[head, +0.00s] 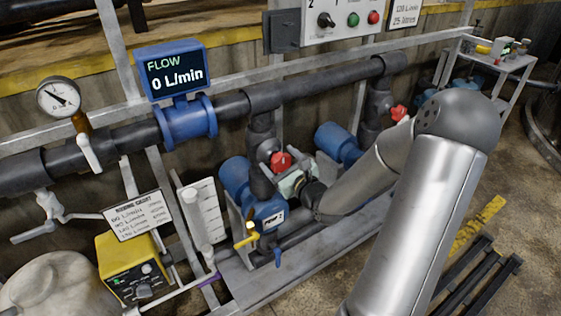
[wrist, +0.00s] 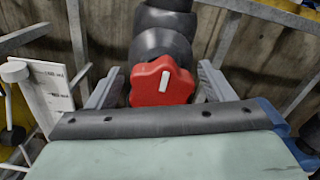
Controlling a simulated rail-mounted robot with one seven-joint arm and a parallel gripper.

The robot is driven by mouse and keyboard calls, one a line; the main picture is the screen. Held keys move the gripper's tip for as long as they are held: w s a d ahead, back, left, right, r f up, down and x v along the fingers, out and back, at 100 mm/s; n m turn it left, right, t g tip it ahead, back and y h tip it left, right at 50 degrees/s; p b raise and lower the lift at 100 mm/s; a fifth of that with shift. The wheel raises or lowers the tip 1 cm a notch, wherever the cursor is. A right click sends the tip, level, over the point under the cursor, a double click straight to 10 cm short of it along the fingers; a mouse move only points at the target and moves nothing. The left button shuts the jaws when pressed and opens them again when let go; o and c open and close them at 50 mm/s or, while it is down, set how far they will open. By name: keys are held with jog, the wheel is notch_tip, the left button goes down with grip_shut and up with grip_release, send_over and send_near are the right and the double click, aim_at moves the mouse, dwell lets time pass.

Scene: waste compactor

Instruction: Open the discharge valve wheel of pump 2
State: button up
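The red discharge valve wheel (head: 281,161) sits on the dark vertical pipe above the blue pump (head: 266,212), whose small white label seems to read PUMP 2. In the wrist view the wheel (wrist: 158,88) is a lobed red knob with a white bar mark pointing roughly up and down. My gripper (head: 289,174) is right in front of the wheel. In the wrist view its two grey fingers (wrist: 160,80) are apart, one on each side of the wheel. A gap shows at the left finger; I cannot tell whether the right one touches. The wheel's lower edge is hidden by the gripper body.
A blue flow meter (head: 176,75) reads 0 L/min. A second red wheel (head: 398,113) is on the pipe to the right, close behind my arm.

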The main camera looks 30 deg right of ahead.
jog(key=c, duration=0.8)
jog(key=shift+o, duration=0.2)
